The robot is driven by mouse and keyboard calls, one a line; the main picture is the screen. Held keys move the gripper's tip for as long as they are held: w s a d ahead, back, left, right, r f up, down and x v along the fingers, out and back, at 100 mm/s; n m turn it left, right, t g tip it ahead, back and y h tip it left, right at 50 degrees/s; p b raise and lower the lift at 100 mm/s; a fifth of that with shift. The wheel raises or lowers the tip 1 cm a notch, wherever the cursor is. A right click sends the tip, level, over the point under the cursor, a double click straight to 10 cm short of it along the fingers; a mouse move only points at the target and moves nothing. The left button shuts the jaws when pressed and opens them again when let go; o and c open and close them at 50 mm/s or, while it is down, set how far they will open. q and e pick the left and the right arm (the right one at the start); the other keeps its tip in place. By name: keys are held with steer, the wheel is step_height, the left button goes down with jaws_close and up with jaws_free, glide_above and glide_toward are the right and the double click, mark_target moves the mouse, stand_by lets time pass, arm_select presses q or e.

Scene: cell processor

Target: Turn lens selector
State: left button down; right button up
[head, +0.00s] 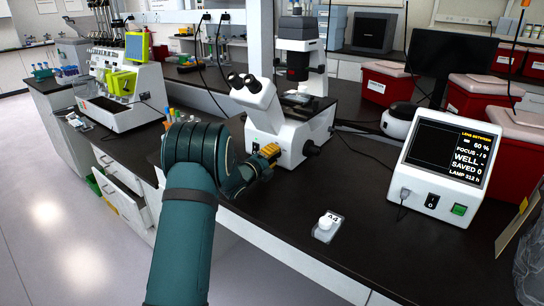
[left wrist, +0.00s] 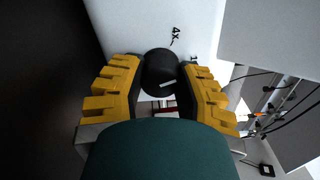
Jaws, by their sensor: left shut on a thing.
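The white microscope (head: 262,108) stands on the black bench in the head view. The lens selector (left wrist: 160,72) is a black round knob with a white pointer line, on the microscope's white side in the left wrist view. A printed mark like "4X" is beside it, with another mark partly hidden. My left gripper (head: 269,154) has yellow fingers shut on the knob, one on each side, also in the left wrist view (left wrist: 161,78). In the head view the gripper hides the knob. The display box (head: 445,155) reads "LENS BETWEEN" at its top. My right gripper is not in view.
A small clear plate with a white cap, labelled A4 (head: 327,228), lies on the bench in front of the microscope. Red bins (head: 385,84) and a dark monitor (head: 450,62) stand behind the display. The bench between plate and display is clear.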

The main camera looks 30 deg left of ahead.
arm_select(q)
steer(key=n, duration=0.6)
steer(key=shift+d, duration=0.2)
steer(key=shift+n, duration=0.4)
steer(key=c, duration=0.6)
jaws_free()
steer(key=shift+o, duration=0.2)
steer(key=shift+a, duration=0.1)
steer(key=shift+s, duration=0.25)
steer(key=s, duration=0.7)
steer(key=s+a, duration=0.1)
steer(key=s, duration=0.3)
steer(key=shift+s, duration=0.25)
